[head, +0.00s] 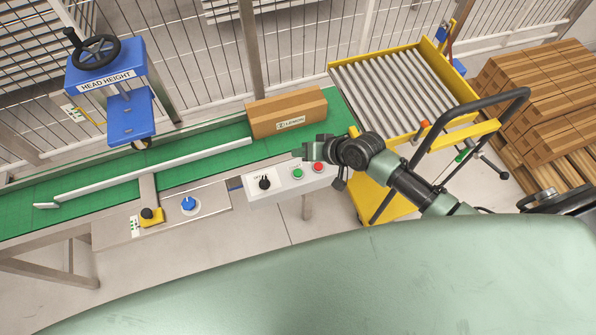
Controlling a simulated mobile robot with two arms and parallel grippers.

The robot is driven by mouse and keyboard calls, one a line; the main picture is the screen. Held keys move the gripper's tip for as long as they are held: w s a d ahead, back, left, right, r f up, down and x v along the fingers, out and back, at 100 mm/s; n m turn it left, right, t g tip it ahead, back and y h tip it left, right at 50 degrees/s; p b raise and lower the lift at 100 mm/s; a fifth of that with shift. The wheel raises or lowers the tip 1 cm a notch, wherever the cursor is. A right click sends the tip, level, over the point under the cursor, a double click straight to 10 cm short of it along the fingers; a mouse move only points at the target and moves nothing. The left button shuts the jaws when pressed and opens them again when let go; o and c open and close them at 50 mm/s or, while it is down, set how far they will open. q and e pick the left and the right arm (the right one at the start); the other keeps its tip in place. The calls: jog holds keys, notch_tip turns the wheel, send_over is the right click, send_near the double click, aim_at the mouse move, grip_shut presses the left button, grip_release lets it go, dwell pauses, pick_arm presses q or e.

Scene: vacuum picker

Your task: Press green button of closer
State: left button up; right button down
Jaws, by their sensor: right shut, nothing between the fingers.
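The closer's control panel (277,181) is a white box on the near side of the conveyor. It bears a green button (298,173), a red button (318,167) to its right and a black rotary knob (264,184) to its left. My right gripper (305,151) is shut and empty. In the picture its tips show just above the green button, and the arm comes in from the right. I cannot tell the height gap between the tips and the panel. My left gripper is not in view.
A cardboard box (287,112) lies on the green conveyor belt (206,145). A blue head-height unit (105,70) with a handwheel stands at left. A yellow roller cart (427,50) and stacked cartons (535,88) stand at right. A blue knob (188,204) is on the near rail.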

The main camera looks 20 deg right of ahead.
jog(key=b, duration=0.7)
send_over(300, 174)
notch_tip(300, 174, down, 7)
jog(key=shift+s+d, duration=0.1)
jog(key=shift+f+b, duration=0.5)
jog(key=shift+f, duration=0.3)
jog(key=shift+f, duration=0.2)
dwell(0.7)
jog(key=shift+f, duration=0.25)
